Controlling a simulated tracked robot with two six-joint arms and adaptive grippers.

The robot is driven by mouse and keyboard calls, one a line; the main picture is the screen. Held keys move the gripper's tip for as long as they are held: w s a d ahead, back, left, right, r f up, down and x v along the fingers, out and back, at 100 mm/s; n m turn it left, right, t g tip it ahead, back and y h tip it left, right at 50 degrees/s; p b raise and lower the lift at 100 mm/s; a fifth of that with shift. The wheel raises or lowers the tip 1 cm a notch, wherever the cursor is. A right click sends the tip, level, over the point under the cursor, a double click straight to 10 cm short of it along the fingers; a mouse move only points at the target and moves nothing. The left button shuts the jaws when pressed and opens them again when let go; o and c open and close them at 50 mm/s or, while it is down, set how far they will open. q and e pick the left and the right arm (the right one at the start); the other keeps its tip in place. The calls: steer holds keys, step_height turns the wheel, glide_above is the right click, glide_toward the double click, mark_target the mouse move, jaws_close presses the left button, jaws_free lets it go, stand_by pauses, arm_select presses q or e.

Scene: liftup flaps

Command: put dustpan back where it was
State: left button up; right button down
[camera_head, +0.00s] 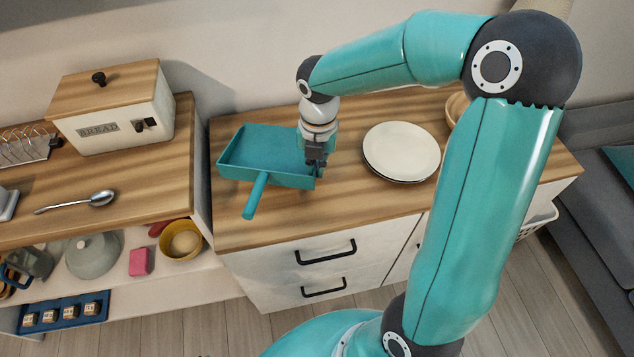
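The teal dustpan (262,152) is on the wooden top of the white cabinet (235,232), at its left part. Its handle (255,196) points toward the front edge of the cabinet. My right gripper (316,172) points down at the right wall of the dustpan and overlaps it in view. The fingers are small and partly hidden, so I cannot tell whether they grip the wall. My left gripper is not in view.
Stacked plates (401,151) stand right of my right gripper, with a wooden bowl (457,108) behind my arm. On the left counter are a bread box (112,108) and a spoon (78,201). The front right of the cabinet top is clear.

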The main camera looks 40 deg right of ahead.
mark_target(316, 194)
steer(key=shift+f, duration=3.45)
steer(key=c, duration=1.3)
jaws_free()
steer(key=shift+f+b, duration=0.1)
steer(key=shift+b, duration=0.2)
step_height(316, 194, up, 12)
steer(key=shift+s+r+p, duration=0.1)
steer(key=shift+r+p, duration=0.05)
steer(key=shift+p, duration=0.35)
